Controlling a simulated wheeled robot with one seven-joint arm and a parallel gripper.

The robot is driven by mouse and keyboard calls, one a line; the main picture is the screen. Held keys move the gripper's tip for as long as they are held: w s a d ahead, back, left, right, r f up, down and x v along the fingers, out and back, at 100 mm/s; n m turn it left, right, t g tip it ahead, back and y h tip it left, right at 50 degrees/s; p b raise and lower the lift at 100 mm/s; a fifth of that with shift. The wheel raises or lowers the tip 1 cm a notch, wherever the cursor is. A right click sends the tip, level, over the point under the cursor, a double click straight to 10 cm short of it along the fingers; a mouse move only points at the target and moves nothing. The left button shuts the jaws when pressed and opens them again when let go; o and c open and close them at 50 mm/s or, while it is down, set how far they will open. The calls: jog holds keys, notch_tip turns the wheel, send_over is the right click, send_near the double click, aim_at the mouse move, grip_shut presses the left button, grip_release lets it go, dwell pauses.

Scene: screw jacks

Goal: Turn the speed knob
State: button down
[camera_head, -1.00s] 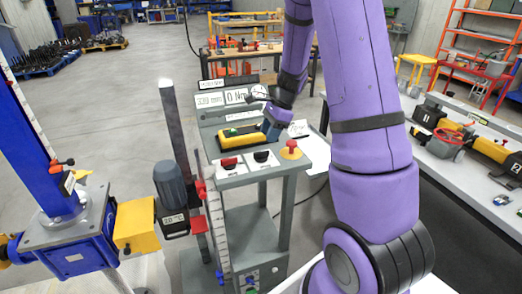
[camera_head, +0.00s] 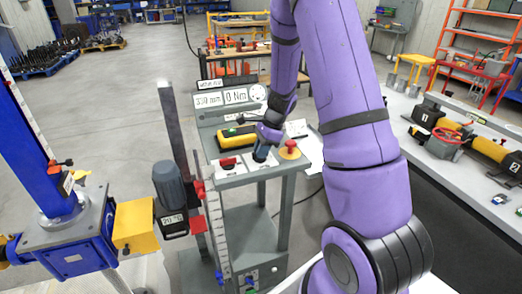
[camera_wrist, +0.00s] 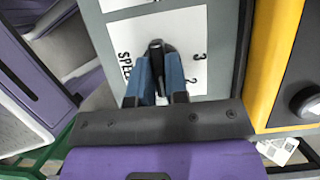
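The speed knob (camera_wrist: 156,48) is a black knob on a white plate in the wrist view. The plate has the word SPEED on the left and the numbers 3 and 2 on the right. My gripper (camera_wrist: 159,78) has its two blue fingers on either side of the knob, very near it. I cannot tell whether they touch it. In the head view my gripper (camera_head: 263,148) is down at the front of the grey console (camera_head: 237,180), hiding most of the knob.
A red button (camera_head: 228,163) is left of my gripper, and a red mushroom button (camera_head: 289,149) on yellow is right. A yellow and black box (camera_head: 236,137) lies just behind. Displays (camera_head: 236,96) stand at the back. A blue screw jack (camera_head: 62,236) is at left.

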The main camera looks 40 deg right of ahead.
jog(key=shift+n, duration=0.3)
jog(key=n+g, duration=0.1)
jog(key=n, duration=0.2)
jog(key=shift+w+n+g, duration=0.1)
jog(key=shift+n+g, duration=1.1)
jog(key=shift+n, duration=1.4)
jog(key=c, duration=1.1)
grip_release()
jog(key=v, duration=1.1)
jog(key=shift+a, duration=0.15)
